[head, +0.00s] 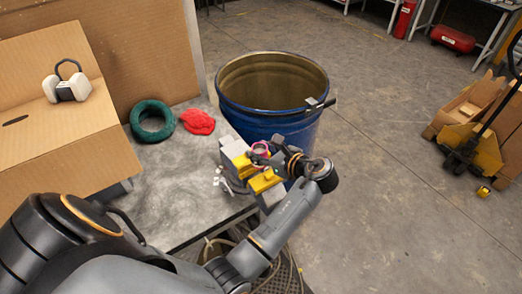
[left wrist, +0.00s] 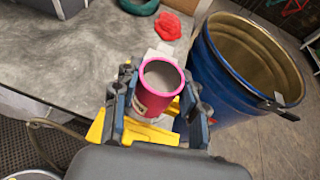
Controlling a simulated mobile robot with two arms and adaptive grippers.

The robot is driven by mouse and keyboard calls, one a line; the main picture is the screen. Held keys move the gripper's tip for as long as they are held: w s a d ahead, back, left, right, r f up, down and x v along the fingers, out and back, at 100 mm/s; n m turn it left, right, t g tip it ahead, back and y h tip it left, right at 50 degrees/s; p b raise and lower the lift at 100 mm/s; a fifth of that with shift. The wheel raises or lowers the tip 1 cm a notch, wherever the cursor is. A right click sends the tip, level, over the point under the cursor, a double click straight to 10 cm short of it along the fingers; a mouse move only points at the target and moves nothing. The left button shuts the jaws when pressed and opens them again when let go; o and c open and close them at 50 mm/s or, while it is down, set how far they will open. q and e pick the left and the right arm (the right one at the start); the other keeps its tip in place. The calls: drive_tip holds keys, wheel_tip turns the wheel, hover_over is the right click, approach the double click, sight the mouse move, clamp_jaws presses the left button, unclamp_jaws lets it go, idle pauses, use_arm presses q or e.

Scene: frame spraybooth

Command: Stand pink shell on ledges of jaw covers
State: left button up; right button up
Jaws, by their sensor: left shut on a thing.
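The pink shell (left wrist: 152,101) is an upright, open-topped cylinder with a grey inside in the left wrist view. My left gripper (left wrist: 158,85) is shut on it, one finger on each side. In the head view the shell's pink rim (head: 254,154) shows beside my left gripper (head: 268,156), over the vice. The yellow jaw covers (head: 265,182) are on the grey vice (head: 235,148) at the table's right edge. They also show below the shell in the left wrist view (left wrist: 150,134). Fingers and shell hide their ledges, so I cannot tell whether the shell touches them. My right gripper is not in view.
A blue drum (head: 270,105) stands close behind the vice. A green ring (head: 152,121) and a red cloth (head: 197,122) lie on the grey table (head: 180,180). A cardboard box (head: 60,140) stands at left. The middle of the table is clear.

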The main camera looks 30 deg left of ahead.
use_arm(q)
drive_tip(key=shift+f, duration=1.65)
drive_tip(key=o, duration=1.3)
drive_tip(key=shift+r, duration=0.25)
wheel_tip(320, 180, up, 10)
drive_tip(key=shift+f, duration=0.2)
drive_tip(key=shift+d+f, duration=0.1)
